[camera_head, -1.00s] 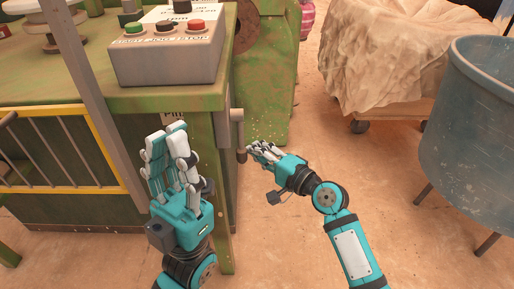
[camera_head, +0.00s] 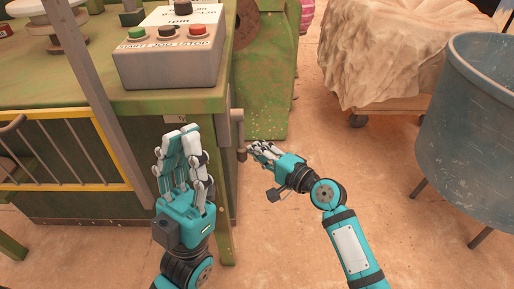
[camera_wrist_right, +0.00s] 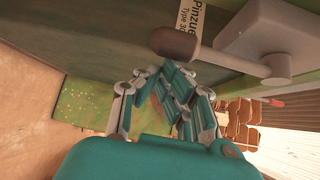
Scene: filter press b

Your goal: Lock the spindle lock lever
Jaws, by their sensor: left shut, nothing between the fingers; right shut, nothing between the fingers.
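The spindle lock lever (camera_head: 239,128) is on the right side of the green machine, a grey mount with a short arm hanging down to a dark knob (camera_head: 241,155). In the right wrist view the grey mount (camera_wrist_right: 268,38) and the brown knob (camera_wrist_right: 175,44) show large, with the knob just beyond the fingers. My right gripper (camera_head: 263,150) is shut and empty, its fingertips close to the right of the knob; I cannot tell whether they touch. It also shows in the right wrist view (camera_wrist_right: 165,85). My left gripper (camera_head: 182,138) is shut and empty, upright in front of the machine's corner.
A control box (camera_head: 170,55) with green, black and red buttons sits on the machine top. A yellow-framed railing (camera_head: 70,115) is at the left. A blue-grey tub (camera_head: 470,120) and a cloth-covered cart (camera_head: 385,55) stand right. The floor (camera_head: 385,190) between is clear.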

